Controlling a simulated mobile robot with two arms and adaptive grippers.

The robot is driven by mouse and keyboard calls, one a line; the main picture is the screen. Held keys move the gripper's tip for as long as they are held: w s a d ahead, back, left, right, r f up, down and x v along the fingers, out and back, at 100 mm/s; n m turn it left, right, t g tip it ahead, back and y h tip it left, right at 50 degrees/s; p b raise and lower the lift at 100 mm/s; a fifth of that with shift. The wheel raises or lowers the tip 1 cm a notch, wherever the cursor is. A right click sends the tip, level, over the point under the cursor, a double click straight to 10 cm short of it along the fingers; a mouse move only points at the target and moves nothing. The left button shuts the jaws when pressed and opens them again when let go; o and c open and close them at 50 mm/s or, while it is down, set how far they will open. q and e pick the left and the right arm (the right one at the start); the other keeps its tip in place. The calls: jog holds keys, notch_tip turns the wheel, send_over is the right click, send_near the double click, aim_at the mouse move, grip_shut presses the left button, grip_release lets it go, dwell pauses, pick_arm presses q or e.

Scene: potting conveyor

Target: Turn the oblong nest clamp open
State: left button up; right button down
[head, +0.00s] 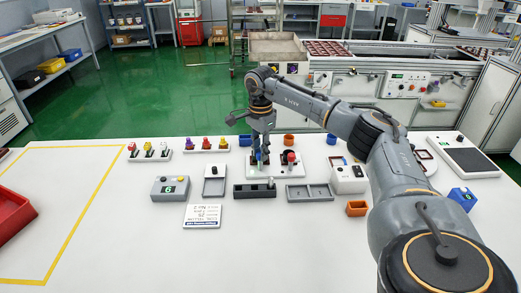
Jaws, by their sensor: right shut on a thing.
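My right gripper (262,152) points down over the left part of a white base plate (276,173) near the middle of the table. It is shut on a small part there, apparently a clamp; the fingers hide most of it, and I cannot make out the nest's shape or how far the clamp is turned. A red-topped part (291,157) stands in a dark nest on the right part of the same plate, apart from the gripper. My left gripper is not in view.
A dark block (253,191), a grey two-part tray (310,193) and a grey box with a green display (170,189) lie in front. A white box (348,180) and orange and blue blocks stand at the right.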

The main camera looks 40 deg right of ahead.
jog(key=m+p, duration=0.2)
jog(key=m, duration=0.1)
jog(key=shift+r+m, duration=0.15)
jog(key=shift+m, duration=0.25)
jog(key=m+p, duration=0.2)
jog(key=m, duration=0.2)
jog(key=m+p, duration=0.2)
jog(key=m, duration=0.3)
jog(key=shift+m, duration=0.4)
jog(key=m+p, duration=0.1)
jog(key=m, duration=0.3)
jog(key=c, duration=1.2)
grip_release()
jog(key=shift+o, duration=0.2)
